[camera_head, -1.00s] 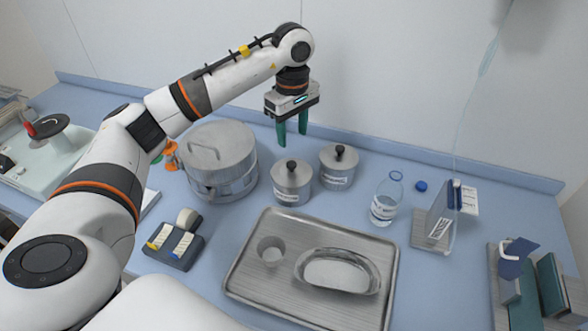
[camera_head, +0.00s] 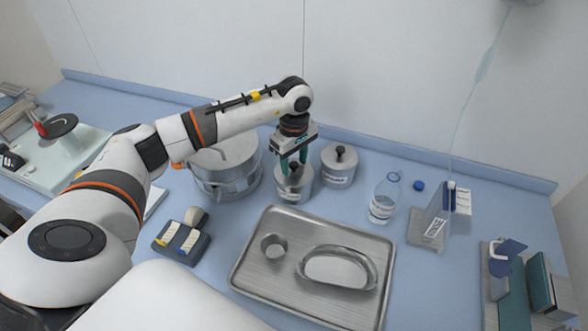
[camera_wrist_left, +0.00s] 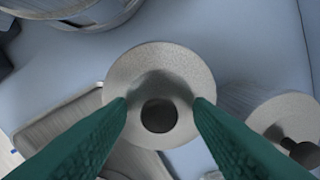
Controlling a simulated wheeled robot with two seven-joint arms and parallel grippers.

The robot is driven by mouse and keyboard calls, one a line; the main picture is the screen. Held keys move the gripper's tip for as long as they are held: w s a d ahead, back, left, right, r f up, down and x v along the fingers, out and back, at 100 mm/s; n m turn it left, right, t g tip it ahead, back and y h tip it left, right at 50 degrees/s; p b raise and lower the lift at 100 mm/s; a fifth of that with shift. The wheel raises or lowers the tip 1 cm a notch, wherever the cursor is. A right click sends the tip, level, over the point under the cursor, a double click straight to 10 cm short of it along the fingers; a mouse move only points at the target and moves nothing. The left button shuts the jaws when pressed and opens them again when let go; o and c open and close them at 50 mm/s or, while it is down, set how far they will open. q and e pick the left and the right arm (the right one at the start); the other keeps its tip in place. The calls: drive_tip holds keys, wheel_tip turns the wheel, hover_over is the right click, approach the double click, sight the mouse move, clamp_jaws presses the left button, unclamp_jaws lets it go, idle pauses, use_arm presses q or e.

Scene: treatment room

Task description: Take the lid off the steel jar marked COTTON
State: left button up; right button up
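Two small steel jars with black-knobbed lids stand side by side. The left jar (camera_head: 292,194) and the right jar (camera_head: 339,177) both carry white labels, too small to read, so I cannot tell which says COTTON. My left gripper (camera_head: 293,167) points down over the left jar's lid (camera_wrist_left: 135,68), its green fingers open on either side of the black knob (camera_wrist_left: 159,115). In the left wrist view gaps show between the knob and both fingers. The lid sits on the jar. The right jar's lid (camera_wrist_left: 272,118) shows at right there. My right gripper is not in view.
A large steel drum (camera_head: 238,188) stands close left of the jars. A steel tray (camera_head: 258,290) with a cup and a kidney dish lies in front. A clear bottle (camera_head: 382,205) stands to the right. The wall runs close behind.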

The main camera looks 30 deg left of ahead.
use_arm(q)
clamp_jaws()
drive_tip(key=shift+r, duration=0.1)
